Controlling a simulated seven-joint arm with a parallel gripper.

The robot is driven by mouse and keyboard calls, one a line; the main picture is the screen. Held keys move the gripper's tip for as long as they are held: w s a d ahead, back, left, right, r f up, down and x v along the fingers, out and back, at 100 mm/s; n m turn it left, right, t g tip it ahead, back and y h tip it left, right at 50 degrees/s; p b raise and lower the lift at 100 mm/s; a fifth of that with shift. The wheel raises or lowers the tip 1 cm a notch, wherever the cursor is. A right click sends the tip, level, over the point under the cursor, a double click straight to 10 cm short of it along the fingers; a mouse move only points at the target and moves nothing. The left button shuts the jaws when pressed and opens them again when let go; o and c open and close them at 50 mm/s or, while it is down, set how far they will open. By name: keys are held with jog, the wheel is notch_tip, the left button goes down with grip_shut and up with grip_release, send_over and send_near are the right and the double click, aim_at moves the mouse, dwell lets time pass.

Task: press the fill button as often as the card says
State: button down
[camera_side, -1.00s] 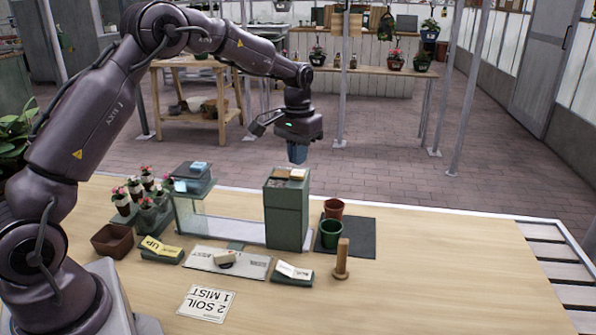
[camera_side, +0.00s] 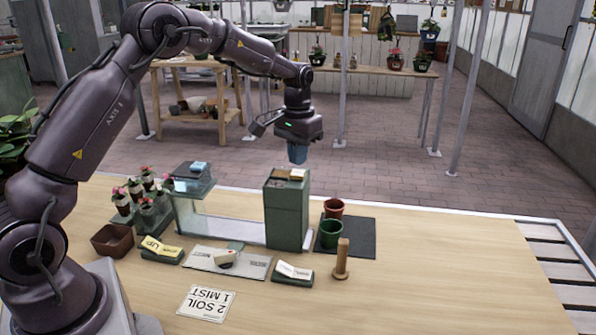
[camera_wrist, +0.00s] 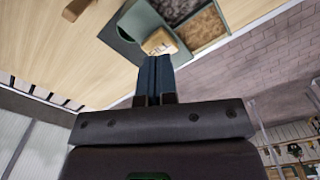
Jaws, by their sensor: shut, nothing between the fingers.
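The card (camera_side: 206,303) lies on the front of the table and reads "2 SOIL 1 MIST", upside down in the side view. A tall green box (camera_side: 286,212) stands mid-table. A tan button (camera_side: 297,174) is on its top; in the wrist view the button (camera_wrist: 160,41) carries dark lettering, apparently "FILL". My gripper (camera_side: 297,160) is shut and empty, fingers pointing down, at the top of the box. In the wrist view its blue fingertips (camera_wrist: 154,60) overlap the button's near edge. I cannot tell whether they touch it.
Red and green pots (camera_side: 331,233) stand on a dark mat (camera_side: 357,238) right of the box. A wooden stamp-like peg (camera_side: 342,260) stands in front. The table's right is clear.

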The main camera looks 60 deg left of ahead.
jog(key=shift+f, duration=0.25)
jog(key=shift+f, duration=1.15)
jog(key=shift+r, duration=1.45)
jog(key=shift+f, duration=0.15)
jog(key=shift+f, duration=1.35)
jog(key=shift+r, duration=1.5)
